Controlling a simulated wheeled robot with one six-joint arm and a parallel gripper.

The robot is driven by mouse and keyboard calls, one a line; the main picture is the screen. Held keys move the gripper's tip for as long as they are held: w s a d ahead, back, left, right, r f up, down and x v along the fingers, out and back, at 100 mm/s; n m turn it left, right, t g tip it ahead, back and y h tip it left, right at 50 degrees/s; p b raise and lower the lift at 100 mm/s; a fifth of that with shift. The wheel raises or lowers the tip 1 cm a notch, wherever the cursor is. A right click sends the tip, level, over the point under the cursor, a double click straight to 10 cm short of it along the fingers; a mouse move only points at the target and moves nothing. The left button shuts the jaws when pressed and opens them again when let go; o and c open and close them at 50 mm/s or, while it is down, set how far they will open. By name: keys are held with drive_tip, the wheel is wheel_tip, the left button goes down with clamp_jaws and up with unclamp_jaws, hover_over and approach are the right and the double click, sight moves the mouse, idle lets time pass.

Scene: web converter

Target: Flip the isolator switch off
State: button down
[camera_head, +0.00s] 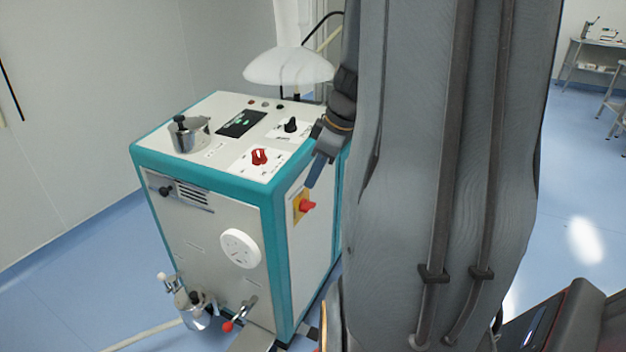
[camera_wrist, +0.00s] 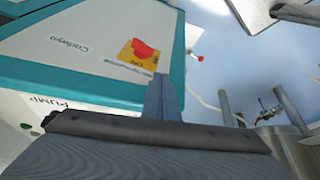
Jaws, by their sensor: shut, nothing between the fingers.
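The isolator switch is a red knob (camera_head: 306,206) on a yellow plate (camera_head: 300,194), on the right side panel of a teal and white machine (camera_head: 277,250). In the wrist view the red knob (camera_wrist: 143,49) and yellow plate (camera_wrist: 128,56) show just beyond the fingertips. My gripper (camera_head: 313,180) is shut and empty, its fingers pointing down just above and beside the knob in the head view. It also shows in the wrist view (camera_wrist: 162,85). I cannot tell whether it touches the knob.
A red-tipped lever (camera_head: 228,326) sits low in front. Blue floor is open at the right, beyond my arm.

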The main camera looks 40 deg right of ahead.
drive_tip(key=shift+s+a+r, duration=0.9)
drive_tip(key=shift+s+r, duration=0.25)
